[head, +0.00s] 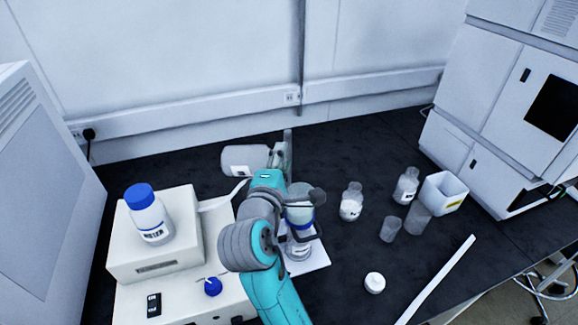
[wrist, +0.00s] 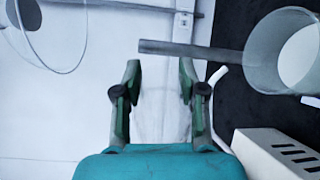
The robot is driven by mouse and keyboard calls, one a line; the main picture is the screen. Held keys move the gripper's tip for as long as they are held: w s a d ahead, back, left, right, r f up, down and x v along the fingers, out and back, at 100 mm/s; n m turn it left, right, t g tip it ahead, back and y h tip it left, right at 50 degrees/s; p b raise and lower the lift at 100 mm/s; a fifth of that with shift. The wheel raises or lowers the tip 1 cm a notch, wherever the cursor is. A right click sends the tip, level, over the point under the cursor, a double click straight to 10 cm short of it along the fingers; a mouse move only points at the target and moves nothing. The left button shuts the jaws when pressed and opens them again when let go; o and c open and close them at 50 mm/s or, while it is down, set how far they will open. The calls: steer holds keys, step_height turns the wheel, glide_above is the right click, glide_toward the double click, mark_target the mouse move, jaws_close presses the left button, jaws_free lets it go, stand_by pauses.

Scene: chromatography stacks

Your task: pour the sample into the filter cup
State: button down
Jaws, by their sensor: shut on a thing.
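A clear bottle (head: 240,158) with a white label lies on its side in the air at the back, its neck end to the right. My gripper (head: 279,157) is shut on it at its right end. In the wrist view my gripper (wrist: 160,92) has a pale, see-through shape between its fingers. The filter cup (head: 300,193), clear with a blue band, stands upright on a glass flask (head: 298,251), just below and right of my gripper, partly behind my arm. In the wrist view an open clear cylinder (wrist: 262,60) at right looks like this cup. I cannot see any liquid flow.
A blue-capped water bottle (head: 150,218) stands on a white instrument (head: 155,255) at left. A thin upright rod (head: 288,142) stands behind my gripper. Small bottles (head: 351,203), clear cups (head: 390,229), a white tub (head: 443,193) and a white cap (head: 375,282) are at right.

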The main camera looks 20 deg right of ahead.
steer(key=w+a+r+n, duration=0.1)
steer(key=a+r+n, duration=0.1)
steer(key=n, duration=0.1)
steer(key=w+a+r+n, duration=0.2)
steer(key=a+r+n, duration=0.1)
steer(key=w+a+r+n, duration=0.2)
steer(key=r, duration=0.1)
steer(key=shift+w+a+n+h, duration=0.25)
steer(key=shift+a+n+h, duration=0.15)
steer(key=w+a+r+n, duration=0.2)
steer(key=a+r+n, duration=0.4)
steer(key=r, duration=0.2)
steer(key=shift+a+h, duration=0.25)
steer(key=shift+h, duration=0.05)
steer(key=shift+f, duration=0.1)
